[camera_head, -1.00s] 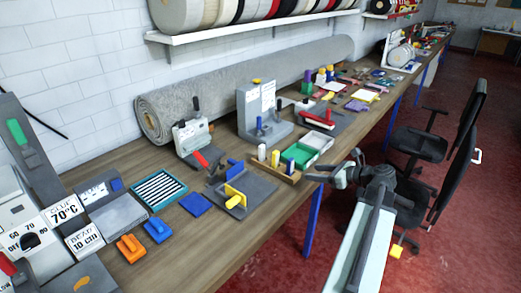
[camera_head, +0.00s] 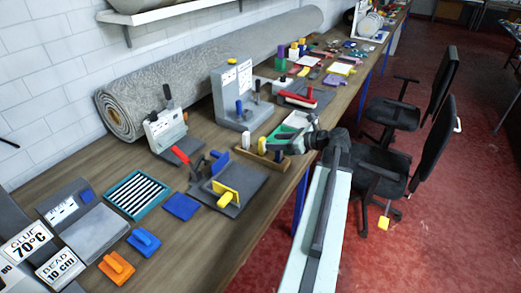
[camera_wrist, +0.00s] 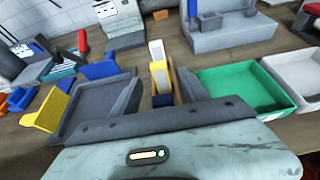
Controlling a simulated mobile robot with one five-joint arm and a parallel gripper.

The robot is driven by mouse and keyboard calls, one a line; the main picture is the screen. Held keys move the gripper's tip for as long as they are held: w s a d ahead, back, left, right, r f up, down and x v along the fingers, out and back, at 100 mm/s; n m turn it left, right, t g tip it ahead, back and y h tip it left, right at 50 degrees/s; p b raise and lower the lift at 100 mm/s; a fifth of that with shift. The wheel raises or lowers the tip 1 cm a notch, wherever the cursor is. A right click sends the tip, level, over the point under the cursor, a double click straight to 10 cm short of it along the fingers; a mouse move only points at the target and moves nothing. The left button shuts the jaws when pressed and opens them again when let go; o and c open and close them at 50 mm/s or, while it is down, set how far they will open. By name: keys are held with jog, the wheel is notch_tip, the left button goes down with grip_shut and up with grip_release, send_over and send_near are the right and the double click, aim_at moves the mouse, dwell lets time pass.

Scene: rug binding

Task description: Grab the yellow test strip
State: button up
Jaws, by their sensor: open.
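The small upright yellow strip (camera_head: 262,146) stands in a wooden holder (camera_head: 270,166) near the bench's front edge, between a white strip (camera_head: 247,139) and a blue one (camera_head: 279,156). In the wrist view the yellow strip (camera_wrist: 159,69) shows between my fingers in the picture, behind the blue strip (camera_wrist: 162,100) and in front of the white one (camera_wrist: 156,49). My gripper (camera_head: 300,140) is open and empty, just right of the holder; it also shows in the wrist view (camera_wrist: 160,84). It appears apart from the strips. The strips' lower ends are hidden in the holder.
A green tray (camera_wrist: 240,87) and a white tray (camera_wrist: 298,78) lie right of the holder in the wrist view. A grey board with an upright yellow plate (camera_head: 226,189) lies to its left. A grey machine (camera_head: 236,92) stands behind. Black chairs (camera_head: 390,165) stand off the bench.

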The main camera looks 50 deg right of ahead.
aim_at(264, 140)
jog(key=b+x, duration=0.1)
jog(key=x, duration=0.4)
jog(key=shift+w+a+b, duration=0.15)
jog(key=shift+w+b, duration=0.05)
jog(key=shift+b, duration=0.2)
jog(key=shift+r, duration=0.1)
grip_shut()
jog(key=shift+r, duration=0.1)
notch_tip(264, 140, up, 10)
jog(key=p, duration=1)
